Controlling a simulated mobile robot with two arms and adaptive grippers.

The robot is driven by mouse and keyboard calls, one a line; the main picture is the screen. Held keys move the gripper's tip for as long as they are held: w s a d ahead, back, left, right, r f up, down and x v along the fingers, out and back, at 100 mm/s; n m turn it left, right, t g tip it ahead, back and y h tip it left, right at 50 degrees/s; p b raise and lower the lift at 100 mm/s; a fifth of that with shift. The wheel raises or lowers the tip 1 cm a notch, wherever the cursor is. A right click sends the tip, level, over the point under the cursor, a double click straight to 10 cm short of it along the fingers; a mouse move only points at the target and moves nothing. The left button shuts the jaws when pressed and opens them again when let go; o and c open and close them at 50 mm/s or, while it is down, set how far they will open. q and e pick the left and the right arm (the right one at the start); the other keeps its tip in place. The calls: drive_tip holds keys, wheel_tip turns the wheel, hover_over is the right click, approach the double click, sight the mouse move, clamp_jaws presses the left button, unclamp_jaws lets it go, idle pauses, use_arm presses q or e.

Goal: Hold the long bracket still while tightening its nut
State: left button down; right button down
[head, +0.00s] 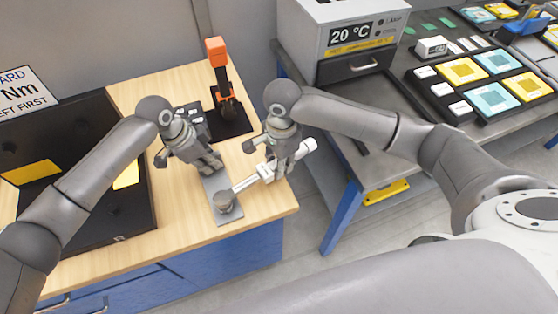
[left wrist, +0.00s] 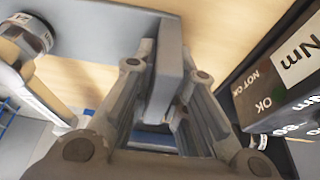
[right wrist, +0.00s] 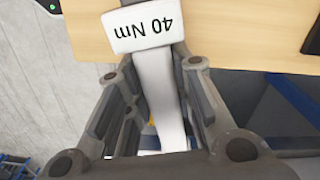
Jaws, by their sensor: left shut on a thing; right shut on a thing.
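The long bracket (head: 213,184) is a flat grey metal piece lying on the wooden bench near its front right corner. My left gripper (head: 209,165) is shut on its raised grey plate, which stands between the fingers in the left wrist view (left wrist: 168,75). My right gripper (head: 268,172) is shut on the pale shaft of a torque wrench (head: 245,183). The right wrist view shows the shaft between the fingers and a "40 Nm" label (right wrist: 145,30). The wrench's round grey head sits over the bracket's near end. The nut is not visible, apparently hidden under that head.
An orange-and-black tool (head: 217,65) stands behind my left gripper, near a dark box with white labels (head: 190,112). A black panel (head: 80,190) with yellow patches lies at the left.

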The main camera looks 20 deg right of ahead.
drive_tip(key=shift+s+d+m, duration=0.15)
drive_tip(key=shift+s+m, duration=0.25)
drive_tip(key=shift+s, duration=0.1)
drive_tip(key=shift+s+d+m, duration=0.15)
drive_tip(key=shift+s+m, duration=0.25)
drive_tip(key=shift+s, duration=0.1)
idle(0.6)
drive_tip(key=shift+s+m, duration=1.1)
drive_tip(key=shift+s, duration=0.6)
idle(1.1)
drive_tip(key=shift+w, duration=0.15)
drive_tip(key=shift+w+n, duration=0.3)
drive_tip(key=shift+r, duration=0.1)
drive_tip(key=shift+r, duration=2.25)
